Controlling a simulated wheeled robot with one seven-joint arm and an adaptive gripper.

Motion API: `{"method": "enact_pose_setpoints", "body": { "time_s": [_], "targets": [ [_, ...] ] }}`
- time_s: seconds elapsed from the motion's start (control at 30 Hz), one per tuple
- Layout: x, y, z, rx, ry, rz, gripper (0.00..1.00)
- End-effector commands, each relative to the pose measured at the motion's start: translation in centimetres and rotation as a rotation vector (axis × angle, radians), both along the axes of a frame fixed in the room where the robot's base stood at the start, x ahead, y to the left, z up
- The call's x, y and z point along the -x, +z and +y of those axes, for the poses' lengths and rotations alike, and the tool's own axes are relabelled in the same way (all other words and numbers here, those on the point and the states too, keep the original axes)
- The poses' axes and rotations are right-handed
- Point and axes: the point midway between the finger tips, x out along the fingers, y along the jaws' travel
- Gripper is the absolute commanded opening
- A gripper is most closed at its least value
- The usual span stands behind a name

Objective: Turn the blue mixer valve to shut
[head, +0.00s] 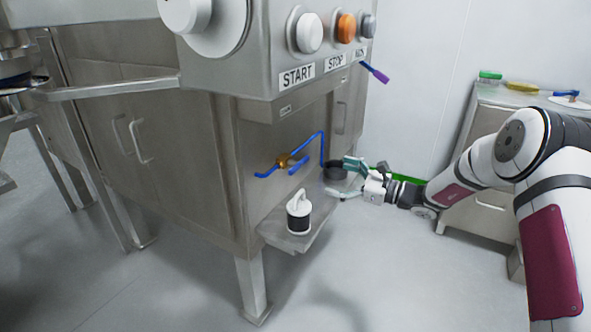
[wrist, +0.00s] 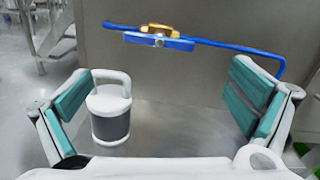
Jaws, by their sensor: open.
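The blue mixer valve (head: 297,166) is on the front of the steel cabinet, with a brass body (head: 283,160) on a blue pipe (head: 310,143). In the wrist view the blue handle (wrist: 158,41) lies lengthwise along the pipe, just below the brass body (wrist: 160,28). My gripper (head: 350,178) is to the right of the valve in the head view, apart from it. In the wrist view my gripper (wrist: 165,105) is open, its teal pads wide apart and nothing held between them. The valve shows ahead, above the gap between the fingers.
A white-lidded canister (head: 298,213) stands on a small steel shelf (head: 274,236) below the valve; it also shows beside the left finger in the wrist view (wrist: 110,115). A dark round container (head: 335,170) is near my gripper. The control panel (head: 270,60) overhangs above.

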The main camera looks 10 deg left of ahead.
Motion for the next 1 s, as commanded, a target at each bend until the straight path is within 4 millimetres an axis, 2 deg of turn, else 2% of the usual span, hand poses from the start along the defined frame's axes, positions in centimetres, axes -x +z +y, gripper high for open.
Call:
{"method": "enact_pose_setpoints", "body": {
  "time_s": [0.6, 0.8, 1.0],
  "targets": [
    [-3.5, -0.1, 10.2, 0.003, 0.004, -0.002, 1.00],
    [-4.3, 0.0, 12.1, 0.003, 0.004, -0.001, 1.00],
    [-4.5, 0.1, 12.6, 0.002, 0.002, 0.000, 1.00]
  ]
}}
